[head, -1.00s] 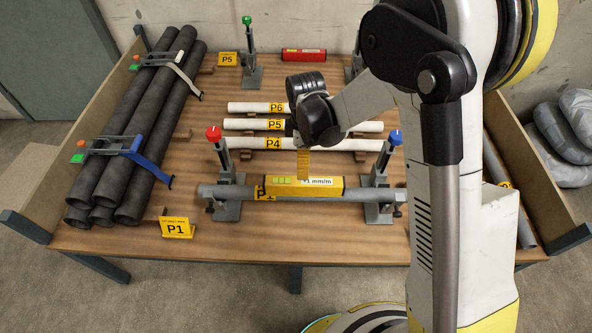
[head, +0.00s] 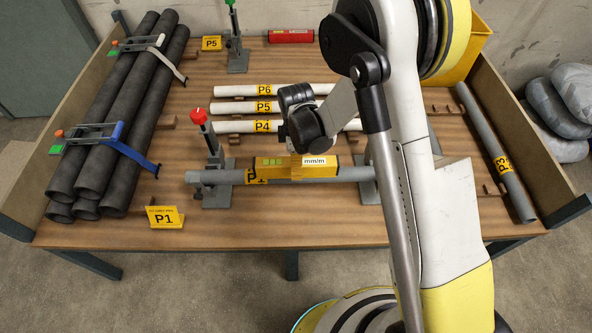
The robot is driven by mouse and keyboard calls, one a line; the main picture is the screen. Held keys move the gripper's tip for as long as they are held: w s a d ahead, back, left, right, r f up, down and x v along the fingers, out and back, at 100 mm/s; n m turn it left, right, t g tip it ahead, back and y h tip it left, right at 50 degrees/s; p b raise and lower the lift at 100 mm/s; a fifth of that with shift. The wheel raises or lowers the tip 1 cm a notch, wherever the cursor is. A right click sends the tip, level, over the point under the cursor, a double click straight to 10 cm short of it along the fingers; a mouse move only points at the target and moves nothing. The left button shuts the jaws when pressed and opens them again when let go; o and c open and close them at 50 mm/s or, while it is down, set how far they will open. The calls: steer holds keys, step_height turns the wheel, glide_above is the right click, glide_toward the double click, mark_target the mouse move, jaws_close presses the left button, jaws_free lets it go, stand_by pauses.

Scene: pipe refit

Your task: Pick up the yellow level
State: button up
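The yellow level (head: 272,168) lies along the top of a grey pipe (head: 225,177), near the middle of the table's front. The dark wrist hides the far side and part of the top. I cannot tell whether the fingers are open or closed on it. The level still appears to rest on the pipe.
A red-knobbed stand (head: 213,165) supports the pipe's left end; my arm hides most of the right stand. White pipes (head: 240,127) lie behind. Dark pipes (head: 125,100) are clamped at left. A P1 sign (head: 165,217) stands front left. The table's front strip (head: 270,225) is clear.

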steer(key=shift+r, duration=0.1)
jaws_close()
